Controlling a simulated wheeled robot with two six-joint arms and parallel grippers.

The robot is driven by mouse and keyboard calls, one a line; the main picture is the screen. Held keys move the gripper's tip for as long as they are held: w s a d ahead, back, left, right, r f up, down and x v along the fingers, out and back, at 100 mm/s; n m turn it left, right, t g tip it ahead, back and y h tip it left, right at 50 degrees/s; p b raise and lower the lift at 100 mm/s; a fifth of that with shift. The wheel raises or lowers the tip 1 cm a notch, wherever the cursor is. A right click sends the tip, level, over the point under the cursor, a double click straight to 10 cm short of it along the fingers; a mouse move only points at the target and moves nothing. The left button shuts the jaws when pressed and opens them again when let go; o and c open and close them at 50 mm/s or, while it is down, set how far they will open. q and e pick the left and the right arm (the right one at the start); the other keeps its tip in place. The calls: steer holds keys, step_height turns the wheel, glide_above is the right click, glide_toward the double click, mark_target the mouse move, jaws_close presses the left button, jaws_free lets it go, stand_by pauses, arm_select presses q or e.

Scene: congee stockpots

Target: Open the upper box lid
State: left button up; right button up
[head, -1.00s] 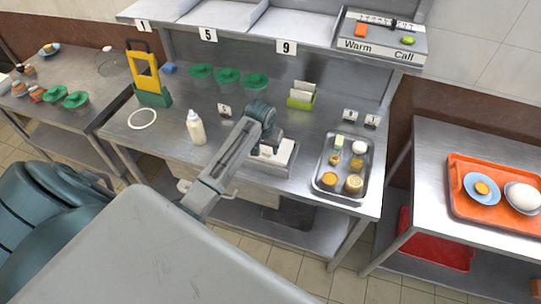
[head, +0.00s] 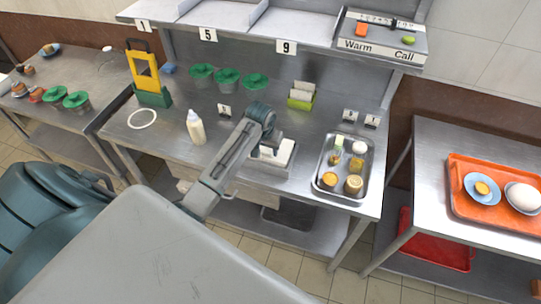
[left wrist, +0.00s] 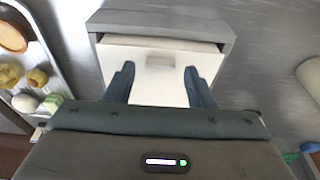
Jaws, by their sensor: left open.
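A small box (head: 283,160) with a white top stands near the front edge of the middle steel table, partly hidden by my left arm. In the left wrist view the box (left wrist: 222,45) shows a grey body and a white panel with a small grey tab (left wrist: 160,61). My left gripper (left wrist: 160,82) is open, its two fingers apart on either side of the white panel below the tab. I cannot tell whether the fingers touch the box. In the head view the left gripper (head: 265,150) is over the box, mostly hidden by its own arm. My right gripper is out of view.
A metal tray (head: 322,190) with several food items is right of the box. A cream bottle (head: 195,128) stands to the left. Green-lidded containers (head: 228,77), a green card holder (head: 301,97) and a yellow-green stand (head: 148,80) are farther back.

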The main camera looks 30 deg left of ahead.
arm_select(q)
steer(key=shift+f, duration=0.75)
steer(key=shift+r+p, duration=0.15)
steer(key=shift+p, duration=0.25)
stand_by(0.7)
steer(key=c, duration=0.4)
steer(key=shift+c, duration=0.2)
